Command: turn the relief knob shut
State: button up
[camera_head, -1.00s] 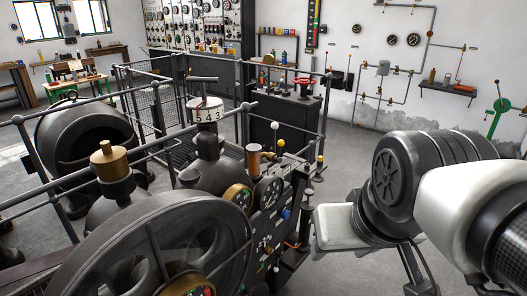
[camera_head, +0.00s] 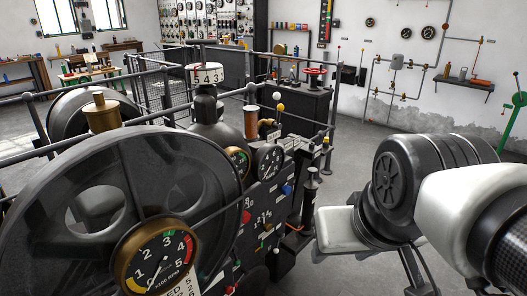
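I cannot tell which control is the relief knob. The machine's control panel (camera_head: 262,218) carries several small knobs, among them a blue one (camera_head: 287,189) and a red one (camera_head: 246,217). Lever tops, one yellow (camera_head: 281,108) and one white, stand above it. A red handwheel (camera_head: 315,71) sits farther back on a dark cabinet. My arm comes in from the right, its white and black links (camera_head: 385,205) beside the panel with a gap between. I see no gripper fingers, so I cannot place my gripper against any knob.
A large dark wheel cover (camera_head: 150,165) fills the left front, with a brass-rimmed speed gauge (camera_head: 158,258). Black gauges (camera_head: 268,161) top the panel. Dark railings (camera_head: 70,143) run behind the machine. Grey floor (camera_head: 355,155) is open between the machine and the back wall.

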aim_at(285, 190)
jog(key=i+l+u, duration=0.1)
jog(key=u, duration=0.35)
jog(key=l+u, duration=0.3)
jog(key=u, duration=0.15)
jog(key=l+u, duration=0.25)
jog(key=u, duration=0.2)
jog(key=j, duration=0.35)
jog(key=l, duration=0.35)
